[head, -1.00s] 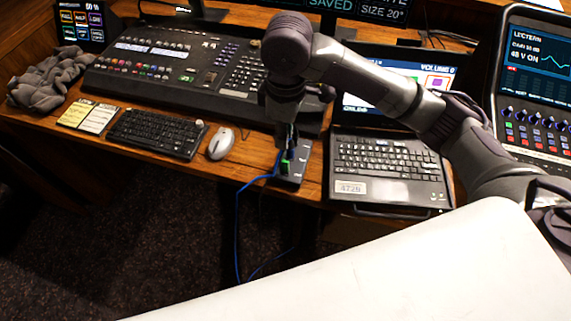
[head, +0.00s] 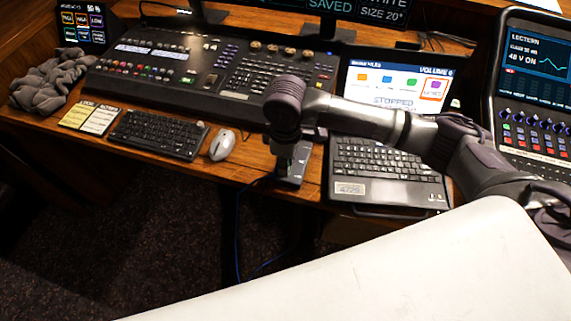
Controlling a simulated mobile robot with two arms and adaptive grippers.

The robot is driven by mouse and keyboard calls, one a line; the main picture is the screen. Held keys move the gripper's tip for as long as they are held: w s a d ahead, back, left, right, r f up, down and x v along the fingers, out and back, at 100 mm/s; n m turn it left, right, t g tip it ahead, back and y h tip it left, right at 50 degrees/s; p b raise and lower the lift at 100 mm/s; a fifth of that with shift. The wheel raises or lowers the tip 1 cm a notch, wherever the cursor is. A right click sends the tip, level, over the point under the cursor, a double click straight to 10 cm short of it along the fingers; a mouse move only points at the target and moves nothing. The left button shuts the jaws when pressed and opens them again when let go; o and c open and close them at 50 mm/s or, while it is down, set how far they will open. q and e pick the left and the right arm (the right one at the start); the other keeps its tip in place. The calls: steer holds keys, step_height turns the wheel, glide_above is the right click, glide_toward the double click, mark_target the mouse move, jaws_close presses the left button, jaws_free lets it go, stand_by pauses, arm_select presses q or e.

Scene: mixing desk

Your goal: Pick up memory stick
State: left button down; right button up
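I cannot make out a memory stick; it may be hidden by my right gripper or be too small to tell. My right gripper (head: 283,172) points down over a small dark box (head: 297,172) at the desk's front edge, left of the laptop. The wrist above it covers part of the box, and the fingertips are dark and small, so I cannot tell whether they are open, shut or touching anything. My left gripper is not in view.
A laptop (head: 385,155) stands right of the box, a mouse (head: 222,145) and keyboard (head: 158,134) left of it. A mixing console (head: 215,72) lies behind. A blue cable (head: 237,235) hangs from the desk edge. A grey cloth (head: 55,80) lies far left.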

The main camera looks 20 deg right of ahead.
steer(key=shift+f, duration=0.7)
jaws_close()
